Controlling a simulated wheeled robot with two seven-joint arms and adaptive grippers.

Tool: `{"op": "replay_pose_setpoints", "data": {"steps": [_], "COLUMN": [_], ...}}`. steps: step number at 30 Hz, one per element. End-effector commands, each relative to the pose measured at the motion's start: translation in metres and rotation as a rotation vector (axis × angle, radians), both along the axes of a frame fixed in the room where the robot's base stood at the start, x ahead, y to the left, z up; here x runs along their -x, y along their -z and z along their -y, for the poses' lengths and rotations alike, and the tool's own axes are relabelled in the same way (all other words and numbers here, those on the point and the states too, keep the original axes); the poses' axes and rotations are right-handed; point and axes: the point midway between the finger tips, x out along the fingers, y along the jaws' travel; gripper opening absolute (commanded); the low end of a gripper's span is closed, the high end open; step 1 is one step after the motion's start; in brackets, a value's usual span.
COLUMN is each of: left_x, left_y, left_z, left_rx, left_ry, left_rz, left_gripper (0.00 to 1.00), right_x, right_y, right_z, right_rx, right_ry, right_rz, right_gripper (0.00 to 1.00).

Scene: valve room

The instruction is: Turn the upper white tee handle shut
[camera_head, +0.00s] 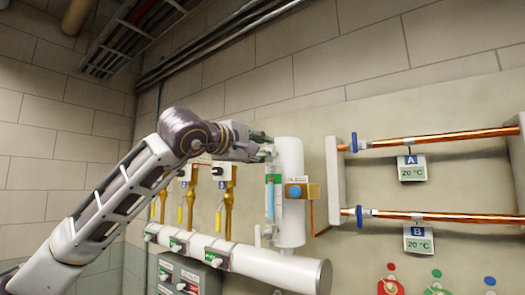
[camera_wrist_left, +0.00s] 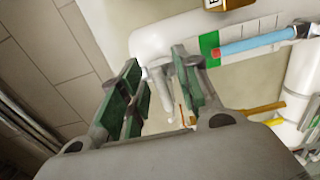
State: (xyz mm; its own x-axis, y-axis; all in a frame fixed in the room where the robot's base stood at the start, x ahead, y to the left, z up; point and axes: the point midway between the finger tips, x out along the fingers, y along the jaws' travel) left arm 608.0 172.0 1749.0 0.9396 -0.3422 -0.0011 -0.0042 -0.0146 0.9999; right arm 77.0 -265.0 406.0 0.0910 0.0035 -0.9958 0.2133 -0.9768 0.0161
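The upper white tee handle (camera_wrist_left: 168,103) shows in the left wrist view, between the two green-padded fingers of my left gripper (camera_wrist_left: 160,88). The fingers are apart, with space visible beside the handle. In the head view my left gripper (camera_head: 262,148) is at the top left of the upright white cylinder (camera_head: 290,165) and hides the upper handle there. A level gauge with a blue tube (camera_head: 270,203) and green block runs down the cylinder's left side. A lower white tee handle (camera_head: 258,237) stands near the gauge's bottom. My right gripper is in neither view.
A horizontal white pipe (camera_head: 245,258) runs below, with labelled tags and brass pipes with yellow levers (camera_head: 219,220) above it. A brown box with a blue dial (camera_head: 295,191) is on the cylinder. Copper pipes (camera_head: 450,137) with blue valves are on the right wall.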

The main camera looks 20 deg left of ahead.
Motion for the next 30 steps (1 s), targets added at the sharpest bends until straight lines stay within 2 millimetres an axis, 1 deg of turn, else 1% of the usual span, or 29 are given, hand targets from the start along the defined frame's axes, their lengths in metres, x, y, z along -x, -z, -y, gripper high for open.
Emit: {"op": "replay_pose_setpoints", "data": {"steps": [5,15,21,25,30], "left_x": [0.018,0.065,0.089,0.099,0.103], "left_y": [0.000,0.000,0.000,0.000,0.001], "left_z": [-0.007,-0.024,-0.033,-0.036,-0.037], "left_rx": [0.000,-0.001,-0.001,-0.001,0.000], "left_ry": [-0.002,-0.002,-0.001,-0.001,0.000], "left_rz": [0.002,0.003,0.001,0.000,-0.001], "left_gripper": [0.33,0.33,0.33,0.33,0.33], "right_x": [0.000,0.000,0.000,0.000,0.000], "right_y": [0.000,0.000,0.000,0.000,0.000], "right_z": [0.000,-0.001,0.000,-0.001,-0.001], "right_rx": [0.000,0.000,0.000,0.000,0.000], "right_ry": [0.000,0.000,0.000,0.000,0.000], "right_rz": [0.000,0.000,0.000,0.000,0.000], "right_gripper": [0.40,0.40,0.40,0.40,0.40]}}
